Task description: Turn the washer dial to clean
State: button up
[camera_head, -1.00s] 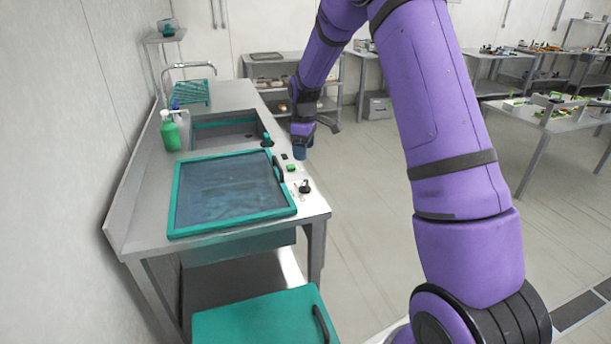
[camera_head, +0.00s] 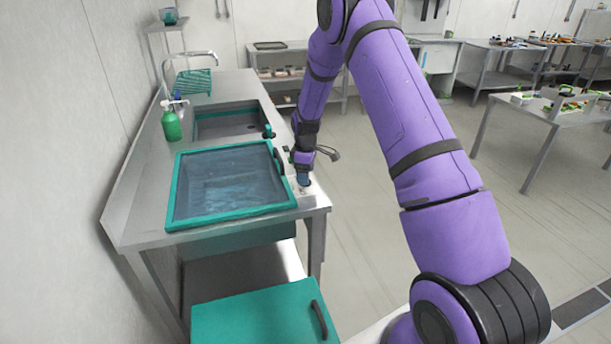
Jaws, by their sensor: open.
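The washer (camera_head: 232,217) is set into the steel counter, with a teal-framed, see-through lid that is shut. A steel control strip (camera_head: 313,199) runs along its right side. My gripper (camera_head: 303,181) points down over the front part of this strip, right of the lid handle. It is open. The dark dial is hidden behind my gripper, so I cannot see its setting or whether the fingers are around it or touching it.
A sink (camera_head: 228,123) with a tap (camera_head: 190,57) lies behind the washer. A green soap bottle (camera_head: 171,124) stands at the left by the wall. A teal panel with a dark handle (camera_head: 318,319) is low in front. Open floor lies to the right.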

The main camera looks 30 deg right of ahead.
jog(key=shift+f, duration=0.55)
jog(key=c, duration=0.9)
